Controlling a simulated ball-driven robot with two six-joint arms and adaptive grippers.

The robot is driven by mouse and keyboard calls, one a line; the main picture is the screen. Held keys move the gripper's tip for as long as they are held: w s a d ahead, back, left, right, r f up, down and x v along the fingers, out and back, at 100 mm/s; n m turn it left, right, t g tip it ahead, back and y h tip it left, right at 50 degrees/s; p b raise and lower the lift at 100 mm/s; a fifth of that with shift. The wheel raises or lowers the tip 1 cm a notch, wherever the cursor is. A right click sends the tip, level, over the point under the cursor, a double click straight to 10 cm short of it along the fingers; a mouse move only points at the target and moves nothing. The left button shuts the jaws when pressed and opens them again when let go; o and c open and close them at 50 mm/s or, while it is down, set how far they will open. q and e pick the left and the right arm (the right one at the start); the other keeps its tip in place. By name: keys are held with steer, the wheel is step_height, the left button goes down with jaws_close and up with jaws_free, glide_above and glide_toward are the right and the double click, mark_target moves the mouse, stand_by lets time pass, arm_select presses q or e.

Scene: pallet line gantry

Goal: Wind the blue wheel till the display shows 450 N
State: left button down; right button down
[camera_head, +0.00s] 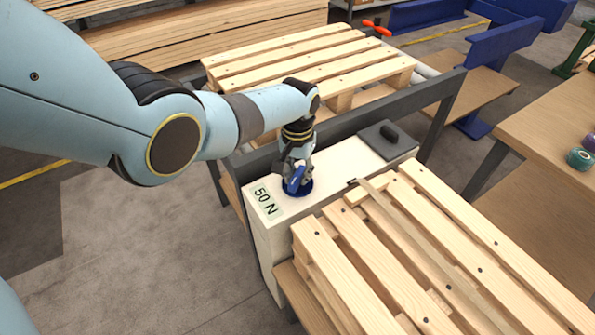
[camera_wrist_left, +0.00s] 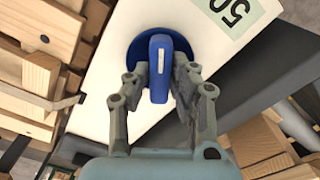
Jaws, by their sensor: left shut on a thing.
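The blue wheel (camera_head: 299,187) lies on the top face of a cream box (camera_head: 335,166). It has a round base and a raised bar-shaped grip, which shows in the left wrist view (camera_wrist_left: 159,60) with a white mark along it. My left gripper (camera_head: 296,170) comes down from above and is shut on the grip, one finger on each side, as the left wrist view (camera_wrist_left: 161,82) shows. The display (camera_head: 265,201) on the box beside the wheel reads 50 N. My right gripper is not in view.
A pallet (camera_head: 430,250) stands close beside the box, with a strap (camera_head: 400,214) running over it to the box. A dark block with a handle (camera_head: 388,138) sits on the box's far end. A grey rail (camera_head: 345,121) and another pallet (camera_head: 310,62) lie behind. Open floor is at left.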

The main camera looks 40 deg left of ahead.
mark_target(298, 174)
arm_select(q)
steer(key=shift+m, duration=0.4)
steer(key=c, duration=1.2)
jaws_free()
steer(key=shift+o, duration=0.2)
step_height(298, 174, up, 12)
